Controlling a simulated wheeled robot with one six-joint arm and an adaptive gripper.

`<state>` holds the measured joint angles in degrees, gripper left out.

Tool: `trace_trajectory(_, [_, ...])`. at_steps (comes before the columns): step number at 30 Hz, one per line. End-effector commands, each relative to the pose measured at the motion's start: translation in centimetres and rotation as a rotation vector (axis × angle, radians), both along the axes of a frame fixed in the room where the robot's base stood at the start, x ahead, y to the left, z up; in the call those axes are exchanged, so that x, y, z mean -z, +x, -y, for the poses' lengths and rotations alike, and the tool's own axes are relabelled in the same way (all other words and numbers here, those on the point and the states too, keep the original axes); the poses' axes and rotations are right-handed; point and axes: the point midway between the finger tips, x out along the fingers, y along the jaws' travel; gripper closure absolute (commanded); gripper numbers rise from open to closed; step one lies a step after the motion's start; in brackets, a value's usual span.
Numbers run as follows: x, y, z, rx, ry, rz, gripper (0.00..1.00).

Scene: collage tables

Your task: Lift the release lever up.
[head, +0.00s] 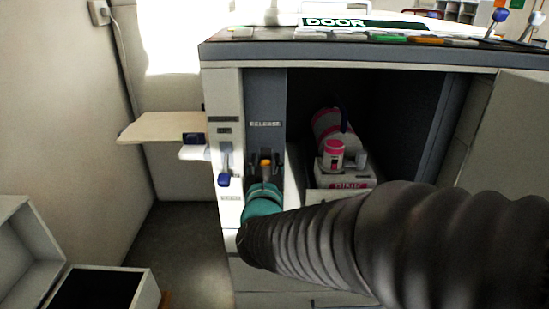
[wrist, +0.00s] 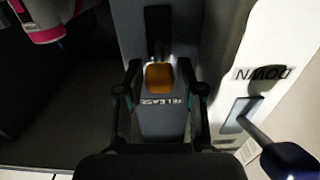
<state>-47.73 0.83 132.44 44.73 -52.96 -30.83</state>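The release lever has an orange knob (head: 266,163) and sits on a grey strip (head: 265,97) under the word RELEASE on the cabinet front. In the wrist view, which shows the lettering upside down, the knob (wrist: 159,78) lies between my two black fingers. A dark slot (wrist: 157,20) shows on the side of the knob away from the label. My gripper (wrist: 160,68) is open, with a gap visible on both sides of the knob. In the head view my gripper (head: 265,166) is at the lever, and my teal wrist part and dark arm hide what is below it.
A blue-knobbed lever (head: 224,180) is close by on the white panel left of the strip; it also shows in the wrist view (wrist: 290,160). Right of the strip, an open dark compartment holds a pink and grey object (head: 333,152). A wooden shelf (head: 160,126) juts out at left.

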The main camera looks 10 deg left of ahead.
Motion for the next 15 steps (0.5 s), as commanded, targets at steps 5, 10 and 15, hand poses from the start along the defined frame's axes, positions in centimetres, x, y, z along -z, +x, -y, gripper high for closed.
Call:
trace_trajectory(5, [-0.01, 0.12, -0.03, 0.000, 0.000, 0.000, 0.62])
trace_trajectory(10, [-0.01, 0.10, -0.02, 0.000, 0.000, 0.000, 0.80])
trace_trajectory(15, [0.00, 0.09, -0.03, 0.000, 0.000, 0.000, 1.00])
